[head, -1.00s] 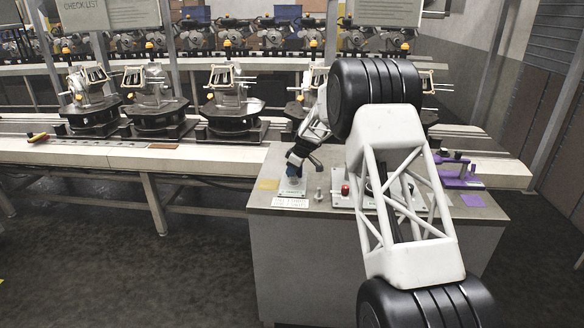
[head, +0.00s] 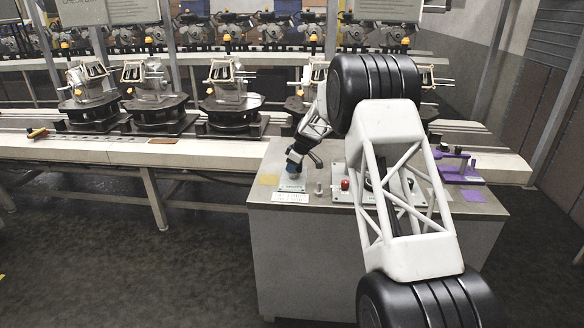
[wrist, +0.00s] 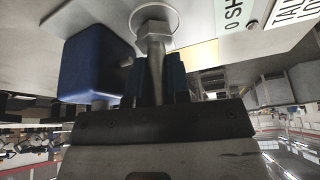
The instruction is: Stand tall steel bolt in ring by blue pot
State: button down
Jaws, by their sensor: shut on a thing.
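The steel bolt (wrist: 155,50) is between the fingers of my gripper (wrist: 157,82) in the wrist view, its hex head pointing away from the gripper toward the bench. A thin pale ring (wrist: 134,14) is marked on the grey surface, and the bolt's head overlaps it. I cannot tell whether the head touches the surface. The blue pot (wrist: 90,65) stands close beside the bolt, left in the wrist view. In the head view my gripper (head: 292,167) is low over the bench's left part; the held bolt is too small to make out there.
The grey bench (head: 270,205) carries a short grey peg (head: 318,189), a red button (head: 345,184) and a purple fixture (head: 458,172) at right. My arm hides its middle. A conveyor (head: 100,148) with several machine castings runs behind.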

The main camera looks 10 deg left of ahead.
aim_at(299, 179)
jog(key=shift+f, duration=0.4)
dwell(0.4)
jog(key=c, duration=1)
grip_release()
jog(key=v, duration=0.7)
jog(key=shift+r, duration=0.35)
jog(key=shift+d, duration=0.15)
